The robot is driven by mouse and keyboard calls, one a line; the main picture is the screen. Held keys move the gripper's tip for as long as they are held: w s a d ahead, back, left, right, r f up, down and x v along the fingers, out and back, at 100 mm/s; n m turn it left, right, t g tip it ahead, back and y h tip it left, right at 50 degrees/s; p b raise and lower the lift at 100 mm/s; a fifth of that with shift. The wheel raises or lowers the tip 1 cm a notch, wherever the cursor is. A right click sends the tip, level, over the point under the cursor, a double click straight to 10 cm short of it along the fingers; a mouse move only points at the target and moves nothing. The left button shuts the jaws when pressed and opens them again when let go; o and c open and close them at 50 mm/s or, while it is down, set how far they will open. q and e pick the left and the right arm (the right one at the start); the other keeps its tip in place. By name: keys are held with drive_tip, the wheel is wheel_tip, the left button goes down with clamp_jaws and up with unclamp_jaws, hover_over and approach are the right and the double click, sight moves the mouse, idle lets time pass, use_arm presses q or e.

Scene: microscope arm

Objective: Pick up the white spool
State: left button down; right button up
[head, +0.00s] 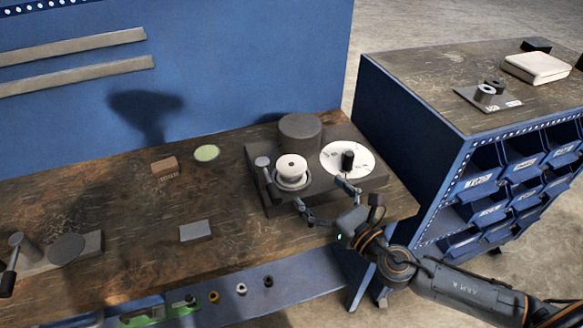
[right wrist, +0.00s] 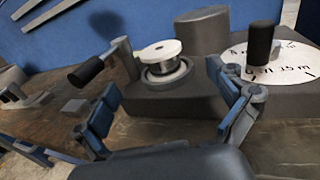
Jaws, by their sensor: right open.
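The white spool (head: 291,167) sits upright on a round metal seat on a dark grey device (head: 321,194) at the right of the workbench. In the right wrist view the white spool (right wrist: 160,51) stands beyond the fingers, its flat white top and narrower metallic body showing. My right gripper (head: 325,202) is at the front edge of the device, open and empty. In the right wrist view its fingers (right wrist: 163,108) are spread wide, with the spool between them in the picture but farther off, apart from both. My left gripper is not in view.
On the device, a crank lever (head: 265,176) stands left of the spool, a dark cylinder (head: 300,133) behind, and a white dial (head: 338,163) with a black knob (head: 347,160) to the right. A grey block (head: 195,231) and brown block (head: 164,167) lie on the bench (head: 125,235).

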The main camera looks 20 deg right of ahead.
sight(300, 176)
drive_tip(key=x, duration=0.3)
drive_tip(key=p+x, duration=0.1)
drive_tip(key=x, duration=0.2)
drive_tip(key=f+x, duration=0.1)
drive_tip(key=x, duration=0.2)
drive_tip(key=shift+w+a+p, duration=0.2)
drive_tip(key=shift+w+p, duration=0.05)
drive_tip(key=shift+p, duration=0.1)
drive_tip(key=c, duration=1.3)
